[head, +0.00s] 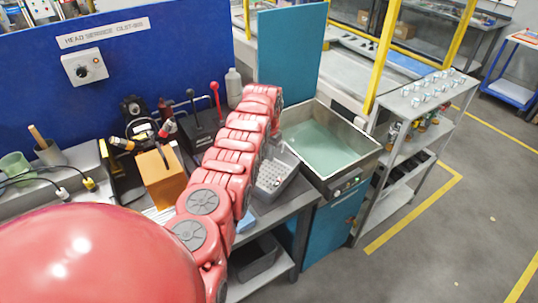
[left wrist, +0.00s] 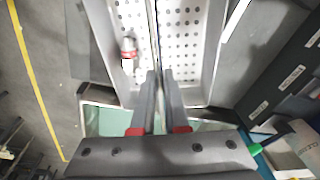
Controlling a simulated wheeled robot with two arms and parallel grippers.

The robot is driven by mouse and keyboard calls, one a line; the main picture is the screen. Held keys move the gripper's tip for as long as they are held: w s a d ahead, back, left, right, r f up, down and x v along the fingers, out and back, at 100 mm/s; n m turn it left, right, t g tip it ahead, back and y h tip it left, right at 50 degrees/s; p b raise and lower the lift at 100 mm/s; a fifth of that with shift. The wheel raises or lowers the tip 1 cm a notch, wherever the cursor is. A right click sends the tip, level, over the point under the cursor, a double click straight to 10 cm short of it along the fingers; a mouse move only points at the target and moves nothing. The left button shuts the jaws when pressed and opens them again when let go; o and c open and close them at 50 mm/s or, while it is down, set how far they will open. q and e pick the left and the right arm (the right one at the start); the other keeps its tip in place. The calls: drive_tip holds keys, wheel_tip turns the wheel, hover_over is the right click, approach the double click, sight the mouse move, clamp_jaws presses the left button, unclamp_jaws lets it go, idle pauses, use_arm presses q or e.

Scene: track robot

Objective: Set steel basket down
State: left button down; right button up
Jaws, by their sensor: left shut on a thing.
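The grey steel basket (head: 276,180) has a perforated floor and shows just right of my red left arm, which hides part of it. It lies beside the bath, over the right end of the bench. I cannot tell whether it touches the bench top. In the left wrist view the basket (left wrist: 185,45) has a middle strip between two perforated compartments. My left gripper (left wrist: 160,76) is shut on that strip. A small metal part with a red band (left wrist: 129,50) is in the left compartment. My right gripper is not in view.
A bath of green liquid (head: 318,143) stands right of the basket. A grey bench (head: 285,207) carries an orange-brown block (head: 162,178) and a control box with levers (head: 205,130). A metal shelf rack (head: 425,98) stands further right. Floor beyond it is clear.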

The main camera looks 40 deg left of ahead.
use_arm(q)
drive_tip(key=shift+s+d+f, duration=0.15)
drive_tip(key=shift+d+f, duration=0.05)
drive_tip(key=shift+f, duration=0.15)
drive_tip(key=c, duration=0.9)
unclamp_jaws()
drive_tip(key=shift+r, duration=0.15)
